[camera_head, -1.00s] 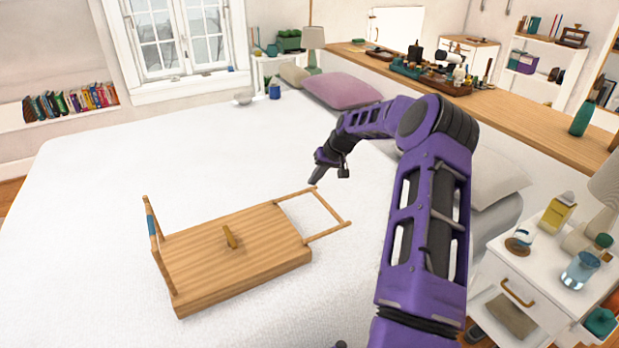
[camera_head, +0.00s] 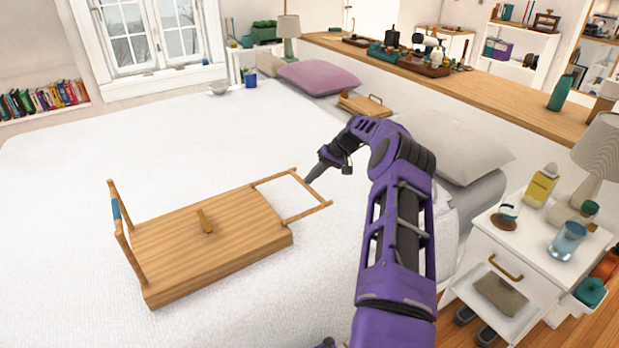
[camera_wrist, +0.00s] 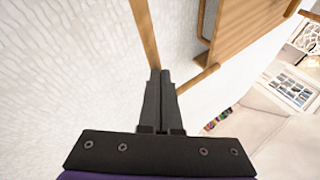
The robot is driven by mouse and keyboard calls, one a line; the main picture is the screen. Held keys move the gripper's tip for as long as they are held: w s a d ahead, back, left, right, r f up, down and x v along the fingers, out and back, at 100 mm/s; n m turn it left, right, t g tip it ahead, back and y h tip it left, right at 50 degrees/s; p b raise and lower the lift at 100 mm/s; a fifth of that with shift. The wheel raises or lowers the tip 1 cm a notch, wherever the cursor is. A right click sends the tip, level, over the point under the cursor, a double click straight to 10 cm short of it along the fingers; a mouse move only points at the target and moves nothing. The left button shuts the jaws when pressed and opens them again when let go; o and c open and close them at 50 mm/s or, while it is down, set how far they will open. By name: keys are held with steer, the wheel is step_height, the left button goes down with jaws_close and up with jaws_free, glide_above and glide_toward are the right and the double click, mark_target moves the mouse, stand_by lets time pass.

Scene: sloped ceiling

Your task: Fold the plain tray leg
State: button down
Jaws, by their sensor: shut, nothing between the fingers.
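The wooden tray (camera_head: 165,243) lies underside up on the white bed. Its plain leg (camera_head: 317,210), a bare wooden U-frame, extends outward from the tray's right end. The other leg (camera_head: 117,210), with a blue band, stands up at the left end. My gripper (camera_head: 308,181) is shut and empty, with its tips at the plain leg's outer crossbar. In the wrist view the shut fingers (camera_wrist: 160,76) are close to the leg's bars (camera_wrist: 147,36), with the tray (camera_wrist: 238,40) at upper right. I cannot tell whether they touch the leg.
A small wooden peg (camera_head: 204,221) sticks up from the tray's underside. A second wooden tray (camera_head: 365,106) lies by the pink pillow (camera_head: 318,77). A white nightstand (camera_head: 480,270) holding bottles and a lamp stands at right.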

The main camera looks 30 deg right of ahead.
steer(key=shift+f+b, duration=0.3)
steer(key=shift+f, duration=0.2)
steer(key=shift+s+f, duration=0.1)
steer(key=shift+f, duration=0.1)
steer(key=r, duration=0.2)
steer(key=r+p, duration=0.1)
steer(key=r, duration=0.1)
steer(key=shift+a+p, duration=0.3)
steer(key=shift+a, duration=0.1)
steer(key=s+d+r, duration=0.3)
steer(key=d+r, duration=0.2)
steer(key=d, duration=0.3)
steer(key=shift+s+d+r+p, duration=0.15)
steer(key=shift+s+r+p, duration=0.1)
steer(key=shift+s+p, duration=0.1)
